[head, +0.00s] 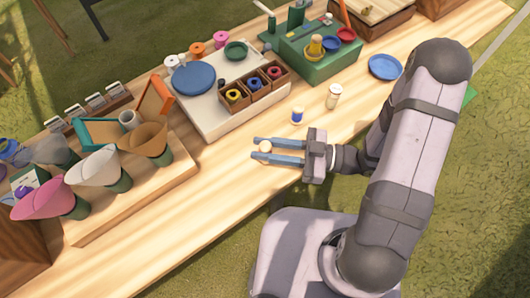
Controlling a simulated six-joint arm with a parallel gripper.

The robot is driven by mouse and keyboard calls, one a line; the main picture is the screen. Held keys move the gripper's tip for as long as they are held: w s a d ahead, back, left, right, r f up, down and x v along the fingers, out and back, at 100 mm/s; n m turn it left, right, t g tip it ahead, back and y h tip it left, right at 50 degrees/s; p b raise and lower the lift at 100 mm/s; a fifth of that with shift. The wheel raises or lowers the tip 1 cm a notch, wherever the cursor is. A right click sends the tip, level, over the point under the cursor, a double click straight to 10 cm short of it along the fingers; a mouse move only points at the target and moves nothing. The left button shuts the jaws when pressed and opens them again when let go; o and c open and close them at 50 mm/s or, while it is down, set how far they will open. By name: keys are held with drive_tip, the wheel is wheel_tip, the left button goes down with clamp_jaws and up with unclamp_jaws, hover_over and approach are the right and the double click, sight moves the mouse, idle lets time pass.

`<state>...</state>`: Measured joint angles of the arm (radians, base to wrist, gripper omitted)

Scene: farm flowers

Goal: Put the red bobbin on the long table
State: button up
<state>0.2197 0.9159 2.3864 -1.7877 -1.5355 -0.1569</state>
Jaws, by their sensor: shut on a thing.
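My gripper (258,149) is over the long table (215,215), near its front edge, with its two blue fingers pointing left. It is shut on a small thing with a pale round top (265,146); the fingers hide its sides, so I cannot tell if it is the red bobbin. A small blue bobbin with pale ends (297,116) stands on the table just behind the gripper. A pale bobbin-like thing (333,96) stands to its right. A red ring-shaped thing (275,72) sits in the right compartment of a wooden box (254,96).
A white board (205,125) bears the box, a blue disc (193,78) and several spools. Paper cones (98,165) stand on a wooden board at left. A green case (325,65) and a blue plate (385,67) are behind. The table's front strip is bare.

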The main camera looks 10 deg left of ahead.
drive_tip(key=shift+f, duration=2.25)
drive_tip(key=shift+f, duration=0.25)
drive_tip(key=o, duration=1)
drive_tip(key=shift+r, duration=0.1)
drive_tip(key=shift+r, duration=0.2)
drive_tip(key=d+b, duration=0.2)
drive_tip(key=d, duration=1)
drive_tip(key=shift+b, duration=0.4)
